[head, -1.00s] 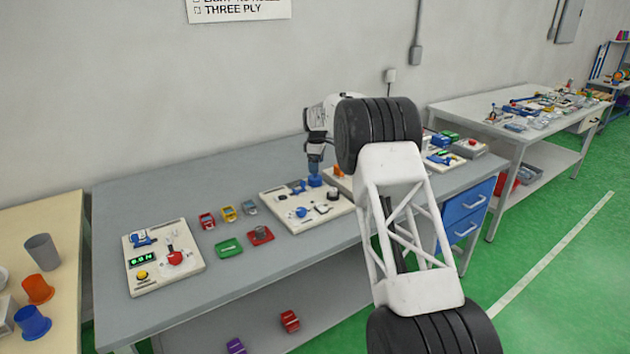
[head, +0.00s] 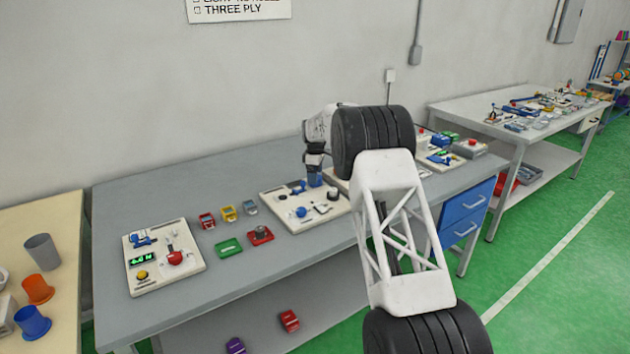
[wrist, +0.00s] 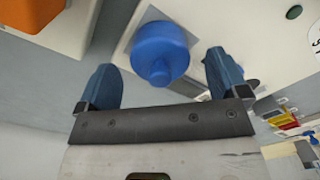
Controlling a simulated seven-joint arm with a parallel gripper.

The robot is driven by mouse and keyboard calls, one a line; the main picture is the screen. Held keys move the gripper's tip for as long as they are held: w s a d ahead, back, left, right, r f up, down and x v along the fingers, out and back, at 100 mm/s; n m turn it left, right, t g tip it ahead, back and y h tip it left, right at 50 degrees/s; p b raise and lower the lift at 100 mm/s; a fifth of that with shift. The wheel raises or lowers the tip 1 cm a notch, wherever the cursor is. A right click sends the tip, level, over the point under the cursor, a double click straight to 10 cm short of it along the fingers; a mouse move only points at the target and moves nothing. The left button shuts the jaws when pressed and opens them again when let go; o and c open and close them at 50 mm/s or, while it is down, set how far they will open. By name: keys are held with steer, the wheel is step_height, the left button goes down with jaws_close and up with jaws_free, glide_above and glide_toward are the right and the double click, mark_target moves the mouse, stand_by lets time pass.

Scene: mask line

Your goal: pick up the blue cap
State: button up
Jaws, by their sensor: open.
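In the wrist view the blue cap (wrist: 158,48) is a round, smooth blue piece with a smaller rounded end facing the camera. In the head view my gripper (head: 314,180) is low at the right part of the middle white board (head: 290,221). I cannot pick out the cap there, as the blue fingers cover that spot.
A round blue knob (head: 300,212) and a black part sit on the same board. Small red, yellow and grey pieces, a green tray (head: 229,248) and a red block (head: 260,235) lie to the left. Another board (head: 165,262) stands farther left. An orange item (wrist: 295,12) shows in the wrist view.

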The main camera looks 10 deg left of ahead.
steer(key=shift+f, duration=1.2)
steer(key=c, duration=1)
